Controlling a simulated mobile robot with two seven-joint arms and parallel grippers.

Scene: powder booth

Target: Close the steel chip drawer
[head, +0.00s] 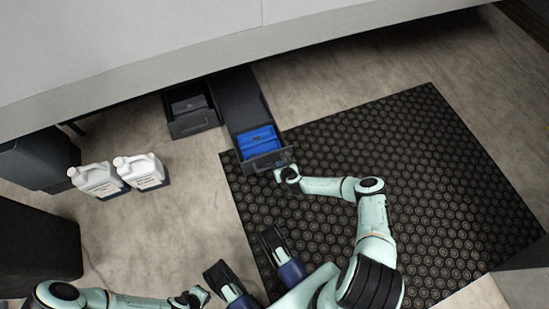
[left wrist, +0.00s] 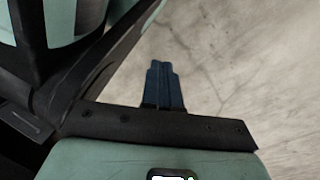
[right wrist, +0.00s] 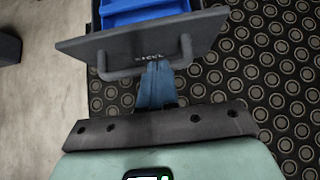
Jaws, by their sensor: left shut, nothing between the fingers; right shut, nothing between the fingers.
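A long dark drawer (head: 240,97) is pulled far out from under the pale cabinet, with a blue bin (head: 258,140) near its front. Its grey front panel (right wrist: 140,47) carries a bar handle (right wrist: 187,50) and a small label that I cannot read surely. My right gripper (head: 287,173) is just outside the drawer front, near its right end. In the right wrist view its blue fingers (right wrist: 157,85) are shut and empty, close to the handle; I cannot tell whether they touch. My left gripper's fingers (left wrist: 163,85) are shut and empty over bare floor.
A second, shorter dark drawer (head: 192,112) stands out to the left. Two white jugs (head: 142,172) stand on the floor at left, near dark boxes. A black rubber mat (head: 440,170) covers the floor at right. The pale cabinet (head: 200,45) overhangs the drawers.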

